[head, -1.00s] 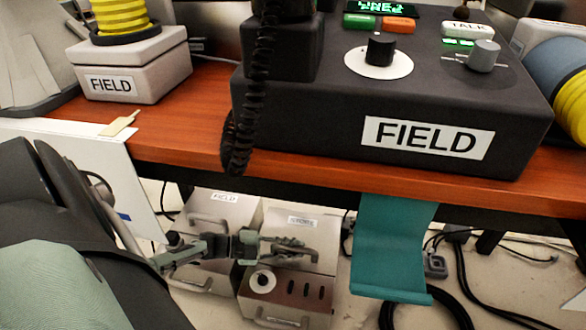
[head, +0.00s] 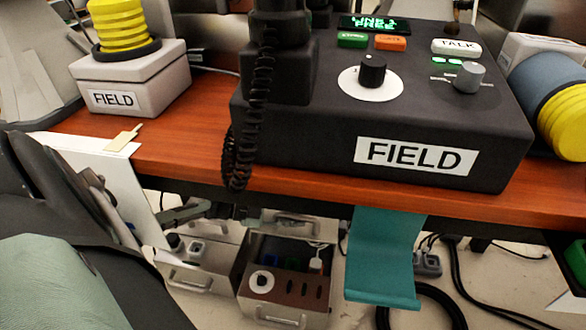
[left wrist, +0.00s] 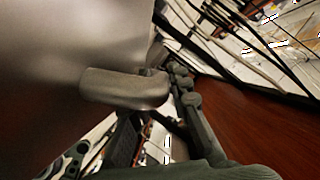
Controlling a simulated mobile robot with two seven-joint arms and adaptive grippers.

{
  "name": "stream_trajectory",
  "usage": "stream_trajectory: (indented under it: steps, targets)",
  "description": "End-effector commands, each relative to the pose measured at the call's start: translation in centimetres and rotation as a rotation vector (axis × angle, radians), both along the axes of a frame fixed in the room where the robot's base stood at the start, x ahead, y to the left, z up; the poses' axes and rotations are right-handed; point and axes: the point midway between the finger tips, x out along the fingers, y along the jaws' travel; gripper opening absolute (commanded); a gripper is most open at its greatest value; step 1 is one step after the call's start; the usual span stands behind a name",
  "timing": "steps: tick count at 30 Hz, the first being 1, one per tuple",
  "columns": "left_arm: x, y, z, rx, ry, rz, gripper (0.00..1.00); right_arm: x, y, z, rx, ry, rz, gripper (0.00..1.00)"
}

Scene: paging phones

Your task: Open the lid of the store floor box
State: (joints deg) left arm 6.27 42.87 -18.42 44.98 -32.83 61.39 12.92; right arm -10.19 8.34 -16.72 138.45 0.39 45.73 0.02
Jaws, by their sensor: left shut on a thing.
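The store floor box (head: 285,290) stands on the floor under the desk, with a white dial and dark slots on its brown front panel. Its lid is raised and the dark inside shows, with small blue and green things and a pale piece in it. The lid is mostly hidden behind the desk edge. The lid's handle (left wrist: 125,90) shows large in the left wrist view. In the head view the desk partly covers the gripper. My right gripper is not in view.
A second metal box (head: 195,262) stands just left of the store box. A teal strip (head: 385,260) hangs from the desk on the right, with black cables (head: 450,290) on the floor. The wooden desk (head: 190,160) bears a FIELD console (head: 400,130) above.

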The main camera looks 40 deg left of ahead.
Motion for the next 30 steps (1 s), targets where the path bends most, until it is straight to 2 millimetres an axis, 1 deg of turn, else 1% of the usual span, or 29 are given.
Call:
stream_trajectory:
  steps: [1,3,9,25,26,30]
  targets:
    - [0.5,0.5,0.3,0.005,-0.003,0.003,0.00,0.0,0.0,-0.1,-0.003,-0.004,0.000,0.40]
    - [1.0,0.8,0.7,0.006,-0.004,0.002,0.00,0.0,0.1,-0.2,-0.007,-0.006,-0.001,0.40]
    - [2.0,1.4,1.4,0.005,-0.003,0.003,0.00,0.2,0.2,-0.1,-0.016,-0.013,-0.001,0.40]
    - [2.3,1.6,1.7,0.005,-0.002,0.002,0.00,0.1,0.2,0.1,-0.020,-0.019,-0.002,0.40]
    - [2.3,1.6,1.7,0.005,-0.002,0.002,0.22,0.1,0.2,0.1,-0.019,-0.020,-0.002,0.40]
    - [2.3,1.5,1.6,0.004,-0.001,0.002,0.39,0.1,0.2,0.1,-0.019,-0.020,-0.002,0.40]
